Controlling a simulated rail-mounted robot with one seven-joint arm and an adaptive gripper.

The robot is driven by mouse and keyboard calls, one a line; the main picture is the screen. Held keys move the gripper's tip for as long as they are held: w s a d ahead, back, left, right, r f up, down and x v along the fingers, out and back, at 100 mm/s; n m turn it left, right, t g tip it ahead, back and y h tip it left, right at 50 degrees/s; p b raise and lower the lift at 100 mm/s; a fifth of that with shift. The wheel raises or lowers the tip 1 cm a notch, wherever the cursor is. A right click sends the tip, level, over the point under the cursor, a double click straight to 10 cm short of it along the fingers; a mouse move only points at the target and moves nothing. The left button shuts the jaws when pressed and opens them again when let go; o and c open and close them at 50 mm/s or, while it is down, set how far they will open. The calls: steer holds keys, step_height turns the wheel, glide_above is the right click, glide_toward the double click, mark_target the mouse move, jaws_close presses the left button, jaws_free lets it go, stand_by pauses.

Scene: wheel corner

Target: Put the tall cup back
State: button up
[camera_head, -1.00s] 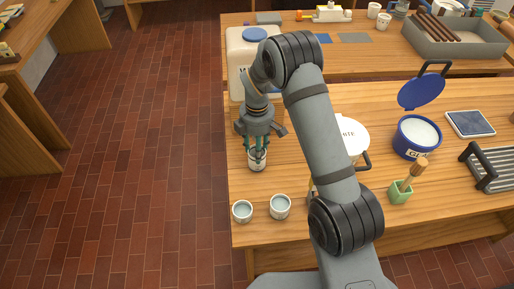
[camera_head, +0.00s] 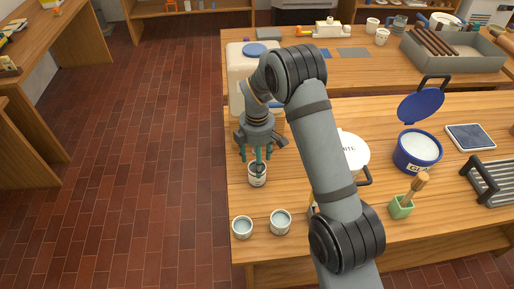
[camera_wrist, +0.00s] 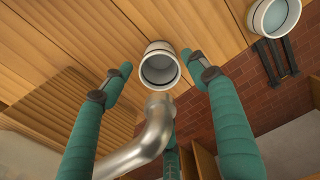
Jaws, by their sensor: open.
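A tall pale cup with a dark band (camera_head: 257,176) stands upright on the near table, mouth up. My gripper (camera_head: 257,157) points down just above it, its teal fingers spread around the rim area. In the wrist view, my gripper (camera_wrist: 158,72) is open, and the cup (camera_wrist: 160,68) shows between and beyond the fingertips. No finger clearly presses on it. Two shorter pale cups, one on the left (camera_head: 242,227) and one on the right (camera_head: 280,222), stand nearer the table's front edge.
A white tank with a blue lid (camera_head: 238,75) stands behind my gripper. A metal spout (camera_wrist: 150,140) crosses the wrist view. To the right are an open blue-lidded tub (camera_head: 415,150) and a green brush holder (camera_head: 401,207). The table's left edge is close.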

step_height(320, 180, up, 10)
steer(key=shift+r+b, duration=0.1)
steer(key=shift+b, duration=0.25)
